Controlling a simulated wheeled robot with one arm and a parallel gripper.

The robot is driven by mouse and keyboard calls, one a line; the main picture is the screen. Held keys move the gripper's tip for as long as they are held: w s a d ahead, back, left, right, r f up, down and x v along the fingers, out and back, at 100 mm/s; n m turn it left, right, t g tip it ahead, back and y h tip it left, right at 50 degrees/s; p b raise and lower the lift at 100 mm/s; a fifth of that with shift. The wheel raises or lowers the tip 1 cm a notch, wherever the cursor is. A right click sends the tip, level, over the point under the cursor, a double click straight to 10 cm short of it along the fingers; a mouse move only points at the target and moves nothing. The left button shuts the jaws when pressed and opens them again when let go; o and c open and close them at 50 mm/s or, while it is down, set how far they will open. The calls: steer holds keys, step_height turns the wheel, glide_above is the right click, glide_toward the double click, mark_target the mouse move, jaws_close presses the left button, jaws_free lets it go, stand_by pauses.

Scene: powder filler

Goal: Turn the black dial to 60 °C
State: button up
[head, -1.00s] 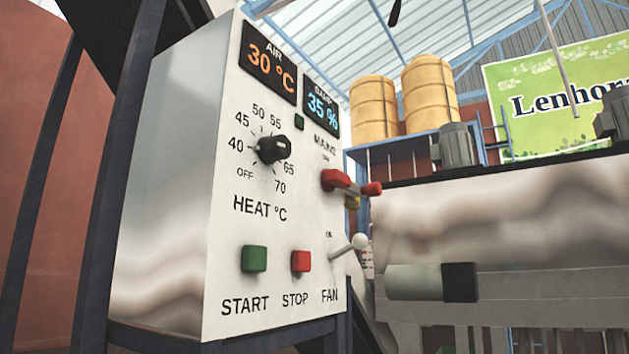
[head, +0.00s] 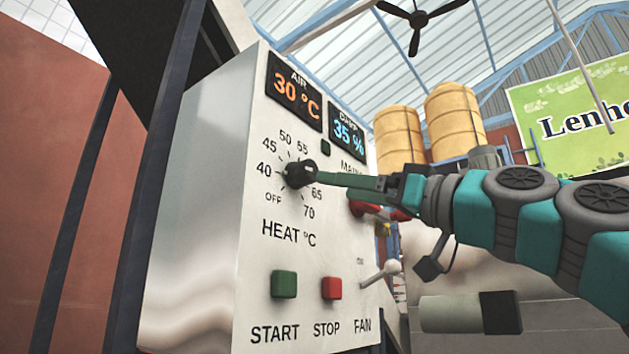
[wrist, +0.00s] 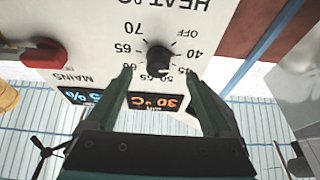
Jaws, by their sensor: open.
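The black dial (head: 299,174) is on the white control panel, ringed by numbers from OFF to 70. The 60 mark is hidden behind it in the head view, and I cannot tell surely where its pointer stands. My gripper (head: 322,176) reaches in from the right, its fingertips at the dial in the head view. In the wrist view, which is upside down, my gripper (wrist: 158,73) is open, one finger on each side of the dial (wrist: 158,57). I cannot tell if either finger touches it. The AIR display (head: 295,89) reads 30 °C.
The red MAINS switch (head: 362,207) is behind my gripper, to the right of the dial. A green START button (head: 284,284), a red STOP button (head: 332,288) and a FAN lever (head: 385,270) are below. A humidity display (head: 347,132) is above.

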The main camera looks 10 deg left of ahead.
mark_target(312, 174)
steer(key=shift+d+r+p+x, duration=0.15)
steer(key=shift+p+x, duration=0.25)
steer(key=shift+x, duration=0.9)
steer(key=shift+r+p+x, duration=0.2)
steer(key=shift+p+x, duration=0.15)
steer(key=shift+x, duration=0.9)
steer(key=shift+d+r+p+x, duration=0.15)
steer(key=shift+p+x, duration=0.25)
steer(key=shift+x, duration=0.9)
steer(key=c, duration=1.4)
steer(key=shift+o, duration=0.2)
steer(key=shift+m, duration=0.3)
